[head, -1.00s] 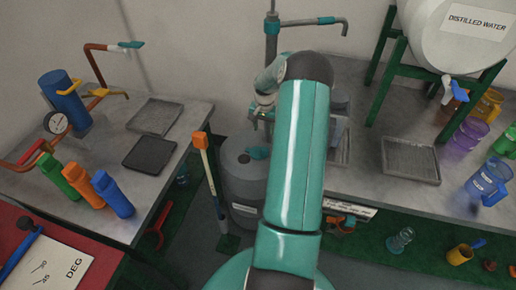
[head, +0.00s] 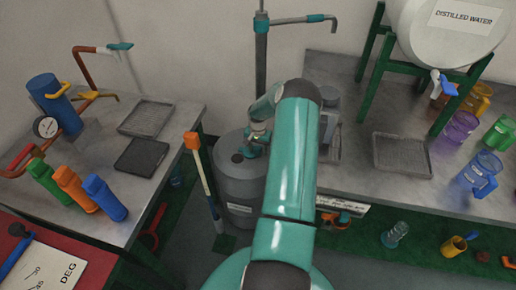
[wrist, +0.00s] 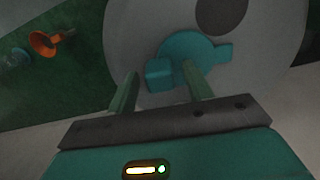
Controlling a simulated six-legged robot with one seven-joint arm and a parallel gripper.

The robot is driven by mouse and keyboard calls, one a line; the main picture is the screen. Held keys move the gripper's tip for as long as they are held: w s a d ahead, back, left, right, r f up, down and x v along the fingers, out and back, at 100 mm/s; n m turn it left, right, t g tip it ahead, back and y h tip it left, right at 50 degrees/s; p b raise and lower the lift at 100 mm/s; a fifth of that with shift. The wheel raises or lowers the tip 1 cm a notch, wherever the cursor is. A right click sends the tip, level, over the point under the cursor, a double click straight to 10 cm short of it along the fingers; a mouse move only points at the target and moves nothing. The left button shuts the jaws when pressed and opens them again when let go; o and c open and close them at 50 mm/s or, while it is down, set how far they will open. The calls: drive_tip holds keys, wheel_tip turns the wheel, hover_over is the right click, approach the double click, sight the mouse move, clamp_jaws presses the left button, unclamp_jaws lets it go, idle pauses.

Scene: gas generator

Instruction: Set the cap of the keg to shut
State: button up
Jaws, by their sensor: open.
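The keg (head: 240,188) is a grey drum standing on the floor between the two benches. Its teal cap (wrist: 190,50) lies beside a dark round hole (wrist: 221,14) in the keg's top, so the hole is uncovered. The hole also shows in the head view (head: 237,157). My gripper (wrist: 158,77) is open right over the cap. In the wrist view a blocky teal part of the cap (wrist: 159,73) shows between the two fingertips. The right finger overlaps the cap's body; I cannot tell whether it touches. In the head view my gripper (head: 257,143) partly hides the cap.
A pole with an orange top (head: 191,140) stands close left of the keg. A vertical pipe (head: 261,65) rises behind it. The left bench (head: 178,125) and right bench (head: 352,175) flank the keg. A distilled water tank (head: 445,35) stands at right.

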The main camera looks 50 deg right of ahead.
clamp_jaws()
